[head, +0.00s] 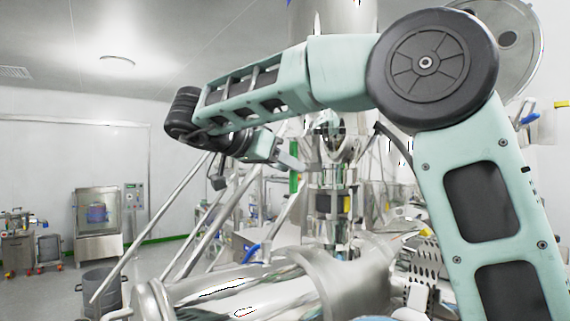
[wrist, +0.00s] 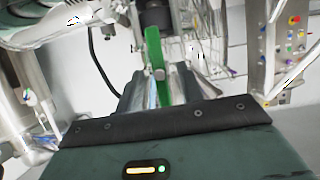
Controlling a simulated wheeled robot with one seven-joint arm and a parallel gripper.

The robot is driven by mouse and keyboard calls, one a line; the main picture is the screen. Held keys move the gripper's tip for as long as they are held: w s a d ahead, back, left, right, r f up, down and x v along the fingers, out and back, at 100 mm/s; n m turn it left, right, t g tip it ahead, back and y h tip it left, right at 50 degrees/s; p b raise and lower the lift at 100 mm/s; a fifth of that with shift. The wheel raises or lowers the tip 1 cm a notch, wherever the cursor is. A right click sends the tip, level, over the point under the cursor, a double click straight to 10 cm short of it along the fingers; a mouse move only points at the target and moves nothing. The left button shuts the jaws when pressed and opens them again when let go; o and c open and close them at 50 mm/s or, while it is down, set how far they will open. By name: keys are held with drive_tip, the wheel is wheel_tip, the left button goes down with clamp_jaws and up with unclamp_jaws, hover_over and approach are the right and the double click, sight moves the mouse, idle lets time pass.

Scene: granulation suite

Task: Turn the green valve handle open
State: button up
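The green valve handle (wrist: 154,48) is a long, flat bar in the upper middle of the wrist view. Its lower end lies in line with the gap between my fingertips. In the head view the green handle (head: 294,182) shows beside the steel column, partly covered by my gripper (head: 292,161). My gripper (wrist: 160,80) has its two grey fingers on either side of the handle's lower end. I cannot tell whether they touch it or are shut on it. The valve body is not clear in either view.
A shiny steel column (head: 333,180) with a yellow-and-black fitting stands right of the handle. A large steel cylinder (head: 235,295) lies below my arm. Slanted steel tubes (head: 200,220) stand to the left. A control panel with coloured buttons (wrist: 290,45) is at the wrist view's right.

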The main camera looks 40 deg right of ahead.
drive_tip(key=v, duration=1.7)
drive_tip(key=shift+a, duration=0.2)
drive_tip(key=shift+s, duration=0.25)
idle(0.6)
